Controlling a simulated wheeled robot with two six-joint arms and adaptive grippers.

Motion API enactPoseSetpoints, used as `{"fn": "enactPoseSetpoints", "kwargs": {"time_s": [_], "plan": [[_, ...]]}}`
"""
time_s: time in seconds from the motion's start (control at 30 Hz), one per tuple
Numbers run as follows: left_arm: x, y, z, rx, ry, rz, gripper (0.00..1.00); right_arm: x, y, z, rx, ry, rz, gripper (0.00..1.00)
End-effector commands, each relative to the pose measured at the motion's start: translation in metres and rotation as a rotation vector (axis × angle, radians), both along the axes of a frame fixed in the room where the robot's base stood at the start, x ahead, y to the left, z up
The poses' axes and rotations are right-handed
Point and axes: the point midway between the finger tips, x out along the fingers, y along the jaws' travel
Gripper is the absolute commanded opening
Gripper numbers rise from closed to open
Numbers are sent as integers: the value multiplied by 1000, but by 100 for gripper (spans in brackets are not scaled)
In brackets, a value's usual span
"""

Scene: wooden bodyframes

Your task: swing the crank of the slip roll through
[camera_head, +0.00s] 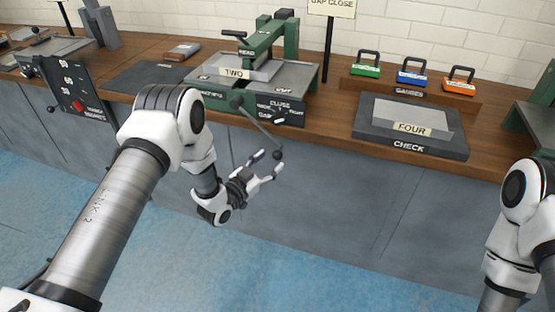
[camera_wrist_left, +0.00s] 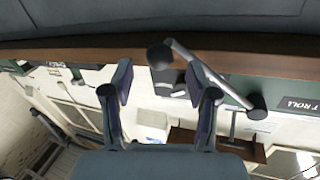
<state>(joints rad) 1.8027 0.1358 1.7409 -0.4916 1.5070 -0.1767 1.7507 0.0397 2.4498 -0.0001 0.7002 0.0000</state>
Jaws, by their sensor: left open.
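The green slip roll (camera_head: 215,97) stands on the wooden bench in the head view, with a grey plate labelled TWO on it. Its crank (camera_head: 257,127) slants down from the front to a dark round knob (camera_head: 277,155), hanging in front of the bench edge. My left gripper (camera_head: 269,163) is open beside the knob. In the left wrist view the knob (camera_wrist_left: 160,56) shows between the lines of the open fingers (camera_wrist_left: 160,85), near their tips. The crank rod (camera_wrist_left: 215,78) runs behind the right finger. I cannot tell whether they touch. My right gripper is out of view.
A dark CHECK tray (camera_head: 440,148) with a plate labelled FOUR lies to the right on the bench. Green, blue and orange gauges (camera_head: 411,76) stand behind it. A grey machine (camera_head: 75,88) is at the left. The blue floor before the bench is clear.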

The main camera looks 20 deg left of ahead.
Motion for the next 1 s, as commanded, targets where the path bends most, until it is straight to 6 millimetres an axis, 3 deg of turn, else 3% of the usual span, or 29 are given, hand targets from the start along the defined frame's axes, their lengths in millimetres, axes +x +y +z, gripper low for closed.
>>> {"fn": "enactPoseSetpoints", "kwargs": {"time_s": [0.2,0.5,0.53,0.7,1.0], "plan": [[36,-13,-1,1,1,0,58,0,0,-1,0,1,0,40],[43,-16,-1,0,3,2,58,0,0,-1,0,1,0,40],[43,-16,-1,0,3,2,55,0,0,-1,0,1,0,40],[43,-16,-1,0,4,2,0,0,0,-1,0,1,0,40],[43,-15,-2,4,3,2,0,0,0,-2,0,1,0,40]]}}
